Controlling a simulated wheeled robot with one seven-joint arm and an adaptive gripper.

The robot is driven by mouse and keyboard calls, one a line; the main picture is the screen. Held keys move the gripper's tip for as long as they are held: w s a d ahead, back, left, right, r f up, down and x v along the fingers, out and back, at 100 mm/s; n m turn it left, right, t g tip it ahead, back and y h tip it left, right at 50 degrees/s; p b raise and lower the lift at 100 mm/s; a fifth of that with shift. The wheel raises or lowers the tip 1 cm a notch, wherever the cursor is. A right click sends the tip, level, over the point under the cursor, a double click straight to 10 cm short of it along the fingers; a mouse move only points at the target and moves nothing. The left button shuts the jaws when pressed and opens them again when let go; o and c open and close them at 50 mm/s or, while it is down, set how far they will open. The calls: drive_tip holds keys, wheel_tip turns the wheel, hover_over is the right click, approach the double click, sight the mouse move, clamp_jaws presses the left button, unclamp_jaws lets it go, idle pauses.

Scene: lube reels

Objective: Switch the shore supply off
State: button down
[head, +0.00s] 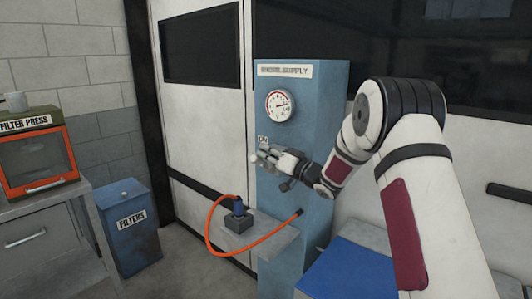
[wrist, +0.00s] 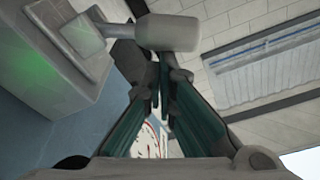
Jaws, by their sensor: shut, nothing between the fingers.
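The shore supply (head: 300,100) is a tall blue cabinet with a "SHORE SUPPLY" label and a round dial gauge (head: 280,105). Below the gauge, a small "ON" label (head: 263,140) shows above a pale switch handle (head: 256,160), partly hidden by my gripper. My gripper (head: 268,156) is shut and empty at the cabinet's front, beside the handle. In the wrist view, the handle has a thick grey cylindrical grip (wrist: 168,32) just beyond my fingertips (wrist: 155,62); I cannot tell whether they touch. A green glow (wrist: 35,68) shows on the switch box.
A blue filters bin (head: 125,240) and a bench with a filter press (head: 38,155) stand at left. Floor between bin and cabinet looks clear.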

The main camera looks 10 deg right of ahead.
sight(260, 159)
drive_tip(key=shift+s+a+f+n, duration=0.15)
drive_tip(key=shift+a+f+n, duration=0.05)
drive_tip(key=shift+n, duration=0.3)
drive_tip(key=n, duration=0.1)
drive_tip(key=a+f+n+y+b, duration=0.1)
drive_tip(key=n, duration=0.1)
drive_tip(key=s+n+b, duration=0.1)
drive_tip(key=shift+a+f+n+g, duration=0.2)
drive_tip(key=shift+f+n+g, duration=0.1)
drive_tip(key=shift+f+n, duration=0.1)
drive_tip(key=n+b, duration=0.1)
drive_tip(key=f+n+b, duration=0.1)
drive_tip(key=n, duration=0.1)
drive_tip(key=a+f+n+y+b, duration=0.1)
drive_tip(key=n, duration=0.1)
drive_tip(key=shift+s+f+g, duration=0.1)
drive_tip(key=shift+s+g, duration=0.25)
drive_tip(key=shift+g, duration=0.05)
drive_tip(key=s+d+r, duration=0.2)
drive_tip(key=s+d, duration=0.2)
drive_tip(key=s, duration=0.4)
drive_tip(key=shift+d+r+p, duration=0.15)
drive_tip(key=shift+d+p, duration=0.2)
